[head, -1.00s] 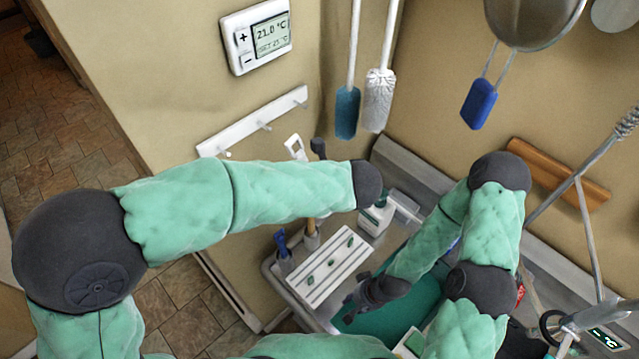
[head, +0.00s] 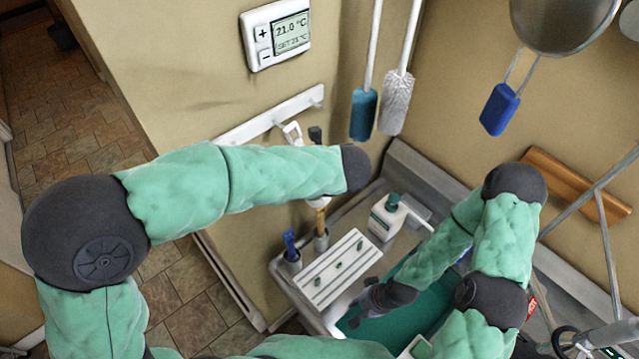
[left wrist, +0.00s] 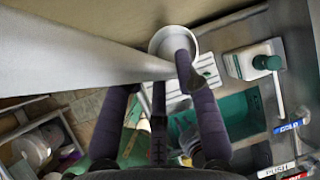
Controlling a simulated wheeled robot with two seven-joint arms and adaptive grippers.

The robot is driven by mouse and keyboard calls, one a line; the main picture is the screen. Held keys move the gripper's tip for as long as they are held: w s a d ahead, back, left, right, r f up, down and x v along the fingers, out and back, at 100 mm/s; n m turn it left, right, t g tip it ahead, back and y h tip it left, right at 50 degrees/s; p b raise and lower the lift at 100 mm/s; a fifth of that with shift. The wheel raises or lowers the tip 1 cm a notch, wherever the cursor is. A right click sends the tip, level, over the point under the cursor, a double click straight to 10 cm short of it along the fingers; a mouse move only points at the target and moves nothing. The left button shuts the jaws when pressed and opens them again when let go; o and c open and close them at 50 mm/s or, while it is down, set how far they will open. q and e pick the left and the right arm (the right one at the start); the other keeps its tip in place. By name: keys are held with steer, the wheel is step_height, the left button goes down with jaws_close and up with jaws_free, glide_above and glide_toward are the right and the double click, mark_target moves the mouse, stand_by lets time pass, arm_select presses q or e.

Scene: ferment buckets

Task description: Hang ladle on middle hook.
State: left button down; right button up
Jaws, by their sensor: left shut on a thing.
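A white hook rail (head: 270,118) with small pegs is fixed to the tan wall under the thermostat. A white piece, seemingly the ladle's upper end (head: 292,132), shows just below the rail's right half. My left gripper (head: 315,136) is beside it, shut on the ladle and mostly hidden behind my left forearm. In the left wrist view a pale round bowl (left wrist: 158,40) shows behind one dark finger. The middle hook and its contact with the ladle cannot be made out. My right gripper (head: 364,303) appears open, low over a green surface.
A teal brush (head: 363,115) and a white brush (head: 396,103) hang right of the rail. A blue-handled strainer (head: 500,108) hangs further right.

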arm_select(q)
steer(key=shift+w+a+f, duration=0.3)
steer(key=shift+w+a, duration=0.45)
steer(key=shift+w+a+f, duration=0.25)
steer(key=shift+w+a, duration=0.5)
steer(key=shift+b, duration=0.3)
steer(key=shift+f, duration=0.1)
steer(key=c, duration=0.9)
jaws_free()
steer(key=shift+o, duration=0.2)
steer(key=v, duration=1.2)
